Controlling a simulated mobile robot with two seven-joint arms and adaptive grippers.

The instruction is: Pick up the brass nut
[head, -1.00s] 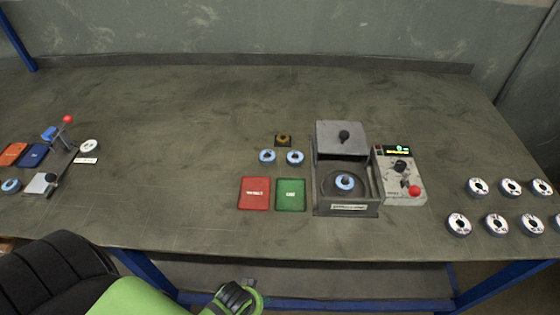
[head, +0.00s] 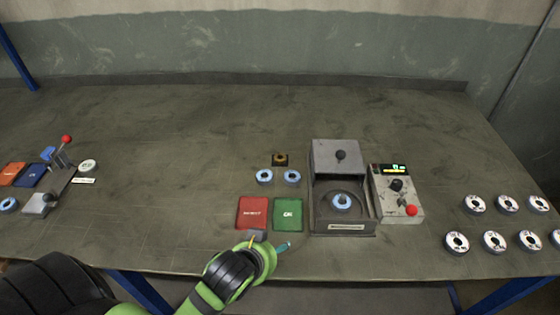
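A small brass-coloured nut (head: 280,159) appears to sit on a dark square base on the bench, behind two blue-and-white rings. It is small, so its shape is hard to make out. My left gripper (head: 270,241) is at the bench's front edge, just in front of the red and green trays and well short of the nut. Its fingers are small and partly hidden by the wrist, so I cannot tell if they are open or shut. My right gripper is not in view.
The red tray (head: 253,211) and green tray (head: 288,213) lie between my gripper and the rings (head: 265,177). A grey lidded device (head: 345,227) holding a ring and a control box (head: 411,190) stand to the right. Several discs (head: 475,204) lie far right. The bench behind the nut is clear.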

